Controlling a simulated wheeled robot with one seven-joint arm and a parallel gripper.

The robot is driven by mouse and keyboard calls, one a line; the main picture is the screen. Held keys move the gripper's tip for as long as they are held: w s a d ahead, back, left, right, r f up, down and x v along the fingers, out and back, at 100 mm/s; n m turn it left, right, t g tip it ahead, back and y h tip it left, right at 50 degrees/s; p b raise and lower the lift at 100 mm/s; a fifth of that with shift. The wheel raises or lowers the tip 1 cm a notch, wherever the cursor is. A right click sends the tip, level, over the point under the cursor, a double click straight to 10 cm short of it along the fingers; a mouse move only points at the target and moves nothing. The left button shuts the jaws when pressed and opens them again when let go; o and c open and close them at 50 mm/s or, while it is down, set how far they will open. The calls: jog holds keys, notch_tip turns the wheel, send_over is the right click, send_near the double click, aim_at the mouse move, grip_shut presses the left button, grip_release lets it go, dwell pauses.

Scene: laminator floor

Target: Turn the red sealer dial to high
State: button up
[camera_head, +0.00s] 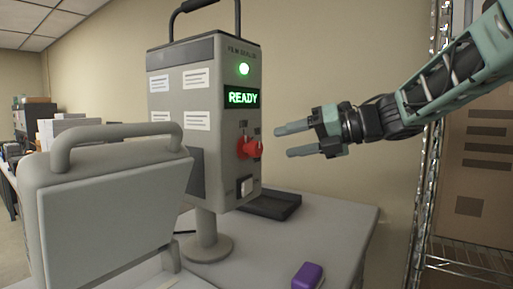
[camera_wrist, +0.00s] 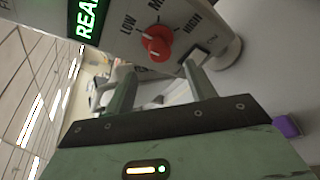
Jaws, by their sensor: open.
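The red sealer dial (camera_head: 249,147) sits on the front face of the grey film sealer (camera_head: 222,166), below its lit green READY display (camera_head: 241,97). In the wrist view the dial (camera_wrist: 157,42) shows with the labels LOW, a partly cut-off middle label and HIGH around it.
A white switch (camera_head: 246,187) sits below the dial. A dark tray (camera_head: 270,204) and a purple block (camera_head: 307,276) lie on the grey table (camera_head: 335,220). A grey hinged machine with a handle (camera_head: 115,205) stands at front left. A wire rack (camera_head: 428,170) stands at right.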

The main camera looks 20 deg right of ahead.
aim_at(259, 149)
jog(key=p+x, duration=0.1)
jog(key=x, duration=0.7)
jog(key=shift+w+a+f+p, duration=0.15)
jog(key=shift+w+a+p, duration=0.05)
jog(key=shift+a+p, duration=0.1)
jog(key=c, duration=1)
